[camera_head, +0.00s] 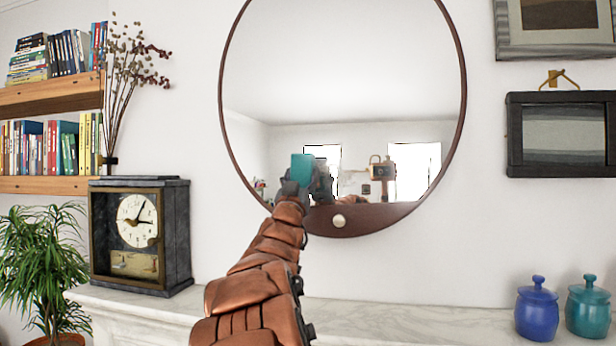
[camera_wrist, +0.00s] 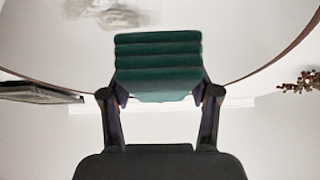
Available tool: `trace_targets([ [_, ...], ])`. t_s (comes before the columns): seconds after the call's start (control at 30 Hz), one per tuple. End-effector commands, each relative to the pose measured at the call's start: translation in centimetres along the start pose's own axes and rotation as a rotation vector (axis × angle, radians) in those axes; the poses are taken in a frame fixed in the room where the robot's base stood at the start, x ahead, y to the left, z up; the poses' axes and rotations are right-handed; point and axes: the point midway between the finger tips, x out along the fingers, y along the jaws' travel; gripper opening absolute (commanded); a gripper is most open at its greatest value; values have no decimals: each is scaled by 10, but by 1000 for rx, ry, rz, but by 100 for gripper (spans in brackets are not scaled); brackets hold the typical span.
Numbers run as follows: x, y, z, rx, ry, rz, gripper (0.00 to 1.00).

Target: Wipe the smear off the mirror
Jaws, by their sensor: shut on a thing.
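The round mirror (camera_head: 345,80) with a dark reddish-brown rim hangs on the white wall. It also fills the upper part of the wrist view (camera_wrist: 245,35). My gripper (camera_head: 298,182) is in front of the mirror's lower left part. It is shut on a teal, ridged block like a sponge (camera_head: 302,168), which shows between both fingers in the wrist view (camera_wrist: 158,65). A grey, blotchy smear (camera_wrist: 118,15) shows at the top of the wrist view, apart from the sponge. I cannot make out the smear clearly in the head view. Whether the sponge touches the glass cannot be told.
A marble mantel (camera_head: 400,318) runs below the mirror. A dark clock (camera_head: 140,235) stands at left, near dried flowers (camera_head: 125,60) and bookshelves (camera_head: 50,95). Blue (camera_head: 537,310) and teal (camera_head: 588,308) lidded jars stand at right. Framed pictures (camera_head: 562,135) hang at right.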

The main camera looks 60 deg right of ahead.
Motion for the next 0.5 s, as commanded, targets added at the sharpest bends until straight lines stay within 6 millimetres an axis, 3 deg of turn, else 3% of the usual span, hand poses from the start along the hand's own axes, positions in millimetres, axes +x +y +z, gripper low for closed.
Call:
trace_targets([
  [0.5, 40, 7, 28, 1, -3, 5, 6],
])
